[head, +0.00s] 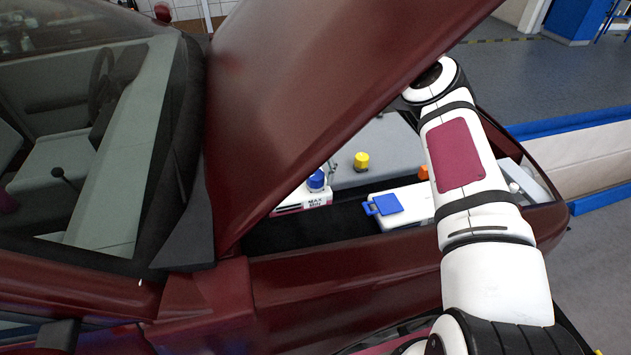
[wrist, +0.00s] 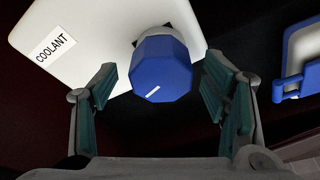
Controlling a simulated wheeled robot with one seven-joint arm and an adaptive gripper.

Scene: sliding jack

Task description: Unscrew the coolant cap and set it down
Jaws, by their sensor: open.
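The coolant cap (wrist: 162,72) is a blue faceted cap with a small white mark. It sits on the neck of the white tank (wrist: 100,25) labelled COOLANT in the wrist view. My gripper (wrist: 160,82) is open, with one finger to each side of the cap and a gap on both sides. The fingers do not touch the cap. In the head view, a blue cap (head: 316,180) sits on a white tank (head: 300,199) marked MAX and MIN, which appears to be the same one.
The dark red hood (head: 310,90) is raised over the engine bay, close to my arm. A white box with a blue flap (head: 388,204) stands right of the tank. A yellow cap (head: 361,160) and an orange cap (head: 424,172) are farther back.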

